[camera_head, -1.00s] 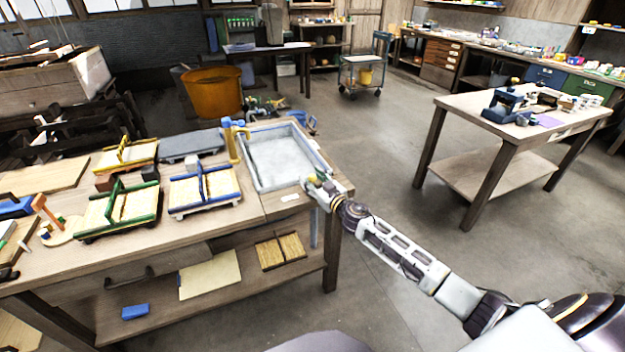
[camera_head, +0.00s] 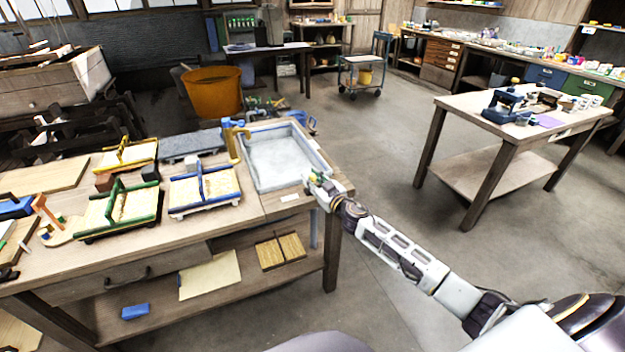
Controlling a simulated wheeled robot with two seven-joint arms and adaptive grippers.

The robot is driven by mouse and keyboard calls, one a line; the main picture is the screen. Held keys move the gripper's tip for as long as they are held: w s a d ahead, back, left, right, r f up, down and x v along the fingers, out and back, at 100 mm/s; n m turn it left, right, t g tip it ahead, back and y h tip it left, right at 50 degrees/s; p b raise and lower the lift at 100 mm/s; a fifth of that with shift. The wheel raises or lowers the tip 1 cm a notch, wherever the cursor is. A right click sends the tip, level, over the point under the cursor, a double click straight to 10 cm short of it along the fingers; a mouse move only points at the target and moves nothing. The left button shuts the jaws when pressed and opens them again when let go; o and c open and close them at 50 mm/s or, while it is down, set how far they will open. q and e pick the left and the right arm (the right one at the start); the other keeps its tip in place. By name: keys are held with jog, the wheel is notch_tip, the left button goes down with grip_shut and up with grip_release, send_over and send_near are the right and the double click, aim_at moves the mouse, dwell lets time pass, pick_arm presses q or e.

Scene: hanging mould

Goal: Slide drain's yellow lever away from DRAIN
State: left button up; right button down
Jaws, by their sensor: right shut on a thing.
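The drain is part of a shallow grey basin (camera_head: 280,160) set into the right end of the wooden bench. My right gripper (camera_head: 312,182) is at the basin's near right corner, reaching in from the right. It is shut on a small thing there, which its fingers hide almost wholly. The yellow lever and the DRAIN marking cannot be made out at this size. A small white label (camera_head: 290,197) lies on the bench edge to the left of the gripper. My left gripper does not show.
A yellow and blue tap (camera_head: 235,138) stands at the basin's left side. Mould frames with blue (camera_head: 205,188), green (camera_head: 118,208) and yellow (camera_head: 128,155) bars stand on the bench to the left. Open floor lies right of the bench.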

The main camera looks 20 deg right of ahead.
jog(key=shift+d, duration=0.5)
jog(key=d, duration=0.5)
jog(key=shift+p, duration=0.3)
jog(key=shift+d, duration=0.2)
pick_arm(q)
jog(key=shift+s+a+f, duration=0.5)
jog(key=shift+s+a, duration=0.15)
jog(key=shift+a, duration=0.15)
pick_arm(e)
jog(key=c, duration=1.5)
grip_release()
jog(key=o, duration=0.4)
jog(key=shift+d, duration=0.15)
jog(key=shift+c, duration=0.2)
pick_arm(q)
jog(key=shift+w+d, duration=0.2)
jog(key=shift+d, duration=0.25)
pick_arm(e)
jog(key=shift+s, duration=0.15)
